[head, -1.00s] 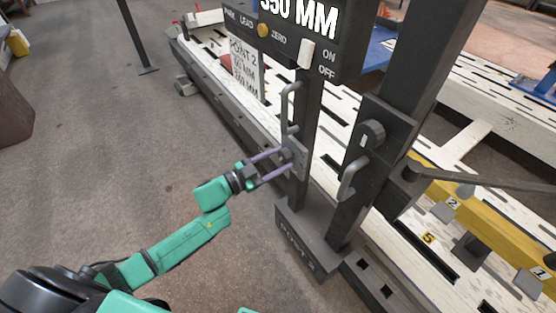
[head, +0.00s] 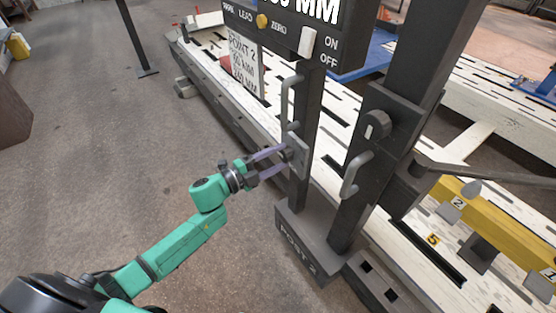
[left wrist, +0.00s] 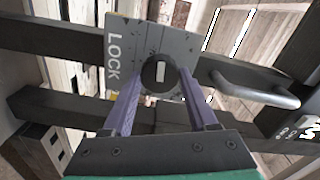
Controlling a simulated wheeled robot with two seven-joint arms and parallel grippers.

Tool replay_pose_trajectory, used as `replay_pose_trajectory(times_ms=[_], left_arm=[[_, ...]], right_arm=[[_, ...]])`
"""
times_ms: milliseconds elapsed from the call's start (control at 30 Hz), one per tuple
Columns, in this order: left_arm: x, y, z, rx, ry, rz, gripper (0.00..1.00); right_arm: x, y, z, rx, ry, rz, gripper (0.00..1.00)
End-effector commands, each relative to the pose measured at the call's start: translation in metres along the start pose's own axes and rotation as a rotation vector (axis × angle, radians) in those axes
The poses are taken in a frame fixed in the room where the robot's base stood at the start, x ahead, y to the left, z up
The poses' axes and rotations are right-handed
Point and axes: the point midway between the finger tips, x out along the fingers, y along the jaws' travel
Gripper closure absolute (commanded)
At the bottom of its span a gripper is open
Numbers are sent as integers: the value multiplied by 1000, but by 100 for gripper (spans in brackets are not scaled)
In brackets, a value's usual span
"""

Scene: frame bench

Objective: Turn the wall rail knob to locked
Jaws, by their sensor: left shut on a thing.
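The knob (left wrist: 159,76) is a dark round piece with a pale bar mark, set on a grey plate (left wrist: 180,42) lettered LOCK in the left wrist view. In the head view the plate (head: 299,157) sits low on a dark upright post. My left gripper (head: 284,162) reaches it from the left. In the left wrist view its two purple fingers (left wrist: 160,92) stand on either side of the knob and are shut on it. The pale mark lies along the middle between the fingers. The fingertips partly hide the knob's sides. My right gripper is not in view.
A metal handle (head: 289,102) stands on the post above the plate. A second handle (head: 353,175) is on the dark column at right. A display box (head: 290,30) with ON/OFF switch hangs above. The floor at left (head: 110,150) is clear.

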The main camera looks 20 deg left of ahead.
Motion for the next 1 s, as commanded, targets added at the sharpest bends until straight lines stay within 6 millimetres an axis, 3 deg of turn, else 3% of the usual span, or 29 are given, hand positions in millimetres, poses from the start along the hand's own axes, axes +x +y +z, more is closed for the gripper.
replay_pose_trajectory(times_ms=[300,767,800,867,1000], left_arm=[[0,2,0,109,0,2,97],[0,1,0,126,-1,3,97],[0,1,0,126,-1,3,37],[0,1,0,126,-1,3,15],[0,1,0,125,-1,2,11]], right_arm=[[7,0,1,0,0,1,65],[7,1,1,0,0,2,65],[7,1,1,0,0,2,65],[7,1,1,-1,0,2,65],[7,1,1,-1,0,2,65]])
